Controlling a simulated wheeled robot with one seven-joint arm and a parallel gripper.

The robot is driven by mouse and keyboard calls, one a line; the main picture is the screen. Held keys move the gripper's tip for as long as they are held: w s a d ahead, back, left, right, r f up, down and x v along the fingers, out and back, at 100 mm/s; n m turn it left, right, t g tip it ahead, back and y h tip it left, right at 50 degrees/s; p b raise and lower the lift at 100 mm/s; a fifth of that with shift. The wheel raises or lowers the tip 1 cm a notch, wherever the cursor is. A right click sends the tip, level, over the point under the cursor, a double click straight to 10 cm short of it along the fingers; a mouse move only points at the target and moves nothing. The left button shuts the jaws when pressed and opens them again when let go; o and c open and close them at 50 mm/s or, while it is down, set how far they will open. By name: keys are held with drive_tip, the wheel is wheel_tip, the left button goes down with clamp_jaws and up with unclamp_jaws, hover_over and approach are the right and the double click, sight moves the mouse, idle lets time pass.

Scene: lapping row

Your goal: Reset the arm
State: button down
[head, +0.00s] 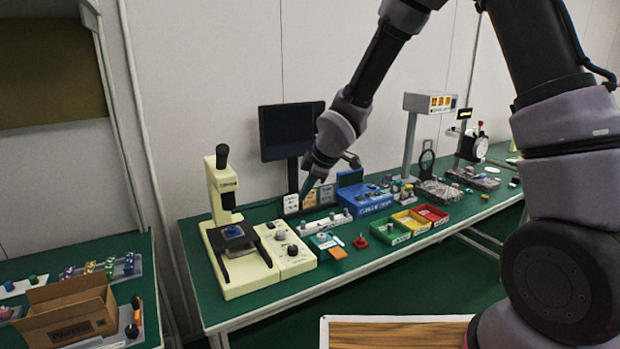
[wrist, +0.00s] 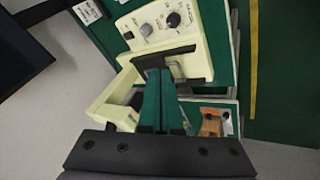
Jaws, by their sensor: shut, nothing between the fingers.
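My arm reaches from the right side of the head view over the green bench. My gripper (head: 307,187) points down in front of the dark monitor, above the bench. In the wrist view my gripper (wrist: 161,75) shows two green fingers close together, shut and empty. Beyond the fingertips is the cream machine (wrist: 165,30) with its knobs and a dark bracket. In the head view this cream machine (head: 238,284) stands at the bench's left end, left of and below my gripper. The fingers hide part of the machine in the wrist view.
Right of the machine are a blue box (head: 362,198), a green bin (head: 388,232), a yellow bin (head: 411,221) and a red bin (head: 432,214). The monitor (head: 290,132) stands behind. A cardboard box (head: 68,312) sits on the left bench. Green floor is open in front.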

drive_tip(key=s+d+r+m+t+h, duration=0.25)
drive_tip(key=d+r+m, duration=0.85)
drive_tip(key=d+r, duration=0.7)
drive_tip(key=s+d+r+m, duration=0.4)
drive_tip(key=s+d+m, duration=0.1)
drive_tip(key=s, duration=0.3)
drive_tip(key=s+d+r+m, duration=0.4)
drive_tip(key=s+d+m, duration=0.2)
drive_tip(key=s, duration=0.3)
drive_tip(key=shift+s+m, duration=0.25)
drive_tip(key=shift+m, duration=0.15)
drive_tip(key=shift+r, duration=0.1)
